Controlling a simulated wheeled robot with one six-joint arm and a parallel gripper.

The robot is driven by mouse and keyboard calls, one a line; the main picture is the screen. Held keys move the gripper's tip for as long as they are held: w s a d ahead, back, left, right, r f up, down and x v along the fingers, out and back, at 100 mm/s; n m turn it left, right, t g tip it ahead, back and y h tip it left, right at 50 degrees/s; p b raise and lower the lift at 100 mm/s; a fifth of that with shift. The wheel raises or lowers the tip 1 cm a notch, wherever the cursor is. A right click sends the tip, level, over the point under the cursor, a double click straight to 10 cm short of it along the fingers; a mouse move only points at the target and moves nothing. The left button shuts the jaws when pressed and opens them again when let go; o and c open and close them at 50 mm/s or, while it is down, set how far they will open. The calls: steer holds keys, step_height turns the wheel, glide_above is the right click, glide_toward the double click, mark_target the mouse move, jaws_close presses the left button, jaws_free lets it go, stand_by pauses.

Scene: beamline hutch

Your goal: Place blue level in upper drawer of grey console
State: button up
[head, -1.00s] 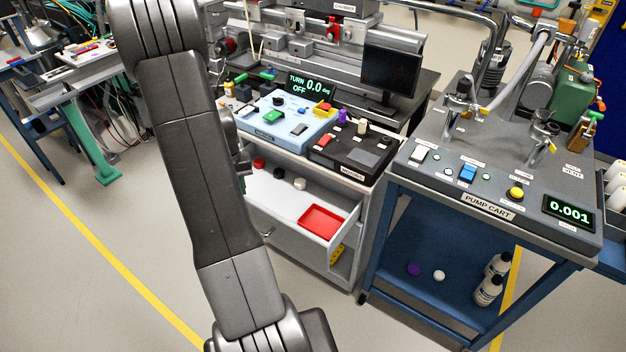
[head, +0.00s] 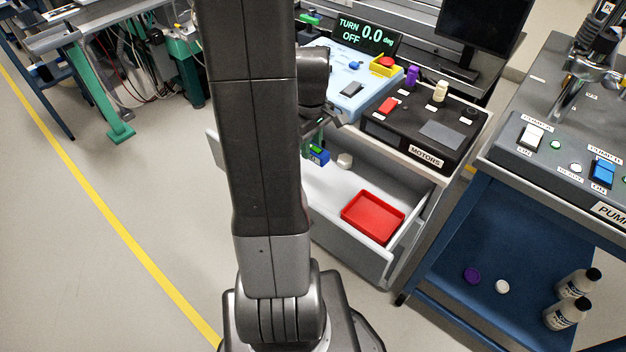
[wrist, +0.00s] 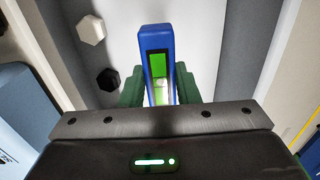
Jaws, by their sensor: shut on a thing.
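The blue level (wrist: 154,42), a blue bar with a green window, stands out from between the green fingers of my gripper (wrist: 160,88) in the wrist view. My gripper is shut on it. In the head view the level (head: 318,156) and my gripper (head: 316,143) are over the open upper drawer (head: 322,193) of the grey console (head: 440,185). I cannot tell whether the level touches the drawer floor. My arm hides the left part of the drawer.
A red tray (head: 374,217) lies in the drawer's right part. A white hex piece (wrist: 91,29) and a black one (wrist: 108,79) lie in the drawer near the level. The black motors box (head: 425,125) stands on the console top. The pump cart (head: 520,165) is to the right.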

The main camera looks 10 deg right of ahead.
mark_target(312, 181)
step_height(312, 181, down, 10)
steer(key=shift+r+b, duration=0.1)
steer(key=shift+b, duration=0.9)
steer(key=shift+f, duration=0.2)
steer(key=o, duration=1.1)
steer(key=shift+r, duration=0.1)
steer(key=shift+c, duration=0.2)
step_height(312, 181, up, 12)
steer(key=p, duration=0.2)
steer(key=shift+r+p, duration=0.15)
steer(key=shift+p, duration=0.2)
